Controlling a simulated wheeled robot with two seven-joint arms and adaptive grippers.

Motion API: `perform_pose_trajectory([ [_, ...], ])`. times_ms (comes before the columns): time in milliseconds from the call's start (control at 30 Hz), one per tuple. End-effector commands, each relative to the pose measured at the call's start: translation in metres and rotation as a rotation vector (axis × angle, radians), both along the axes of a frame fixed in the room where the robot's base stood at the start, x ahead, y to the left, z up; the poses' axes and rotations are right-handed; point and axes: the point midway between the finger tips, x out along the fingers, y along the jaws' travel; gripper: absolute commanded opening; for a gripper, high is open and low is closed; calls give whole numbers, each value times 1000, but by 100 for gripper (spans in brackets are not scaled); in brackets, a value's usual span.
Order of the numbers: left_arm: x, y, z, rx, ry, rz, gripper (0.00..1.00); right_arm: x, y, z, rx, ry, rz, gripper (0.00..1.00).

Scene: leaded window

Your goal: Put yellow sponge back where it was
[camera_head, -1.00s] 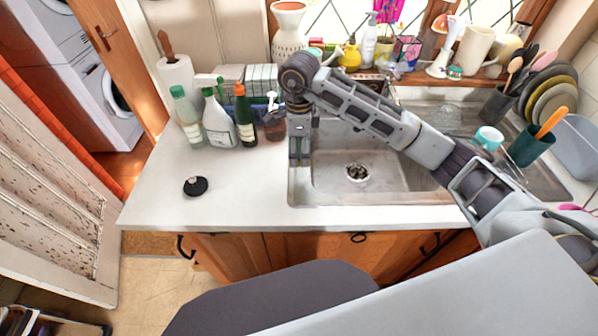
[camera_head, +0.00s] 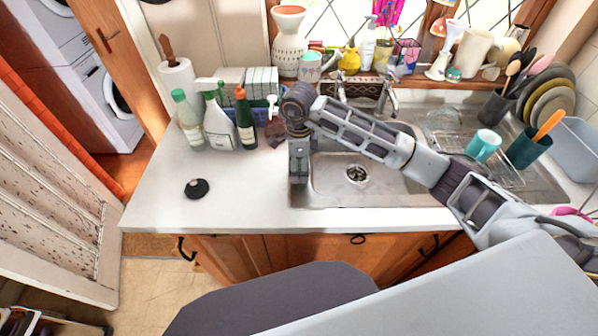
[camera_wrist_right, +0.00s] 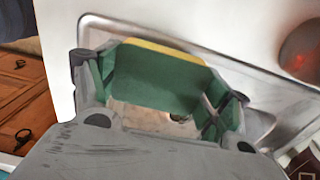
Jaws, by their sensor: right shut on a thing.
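The sponge (camera_wrist_right: 150,78) shows in the right wrist view as a dark green block with a thin yellow layer along its far edge. My right gripper (camera_wrist_right: 162,88) is shut on it, with a finger at each end. In the head view my right gripper (camera_head: 299,178) points down at the left rim of the steel sink (camera_head: 385,178); the sponge cannot be made out there. Whether the sponge touches the rim is unclear. My left gripper is not in view.
A brown soap bottle (camera_head: 275,132), a green bottle (camera_head: 245,125) and a white spray bottle (camera_head: 217,128) stand left of my right gripper. A teal mug (camera_head: 484,146) stands right of the basin.

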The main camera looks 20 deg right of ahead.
Motion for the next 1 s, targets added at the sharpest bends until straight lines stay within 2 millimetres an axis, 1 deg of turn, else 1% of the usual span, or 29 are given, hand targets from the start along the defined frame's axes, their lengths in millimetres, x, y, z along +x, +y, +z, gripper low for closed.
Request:
perform_pose_trajectory([
  [200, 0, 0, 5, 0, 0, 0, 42, -1, 1, -22, 1, 3, 1, 58],
  [300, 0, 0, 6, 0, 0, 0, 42, -1, 0, -29, 0, 1, 0, 58],
  [633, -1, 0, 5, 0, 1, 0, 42, 0, 0, -32, 0, 0, 1, 58],
  [833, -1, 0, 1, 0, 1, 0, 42, 0, 0, -36, 0, 0, 1, 58],
  [867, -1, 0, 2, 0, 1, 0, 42, 0, 0, -35, 0, 0, 1, 81],
  [1000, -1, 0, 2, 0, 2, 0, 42, 0, 0, -35, 0, 0, 1, 99],
])
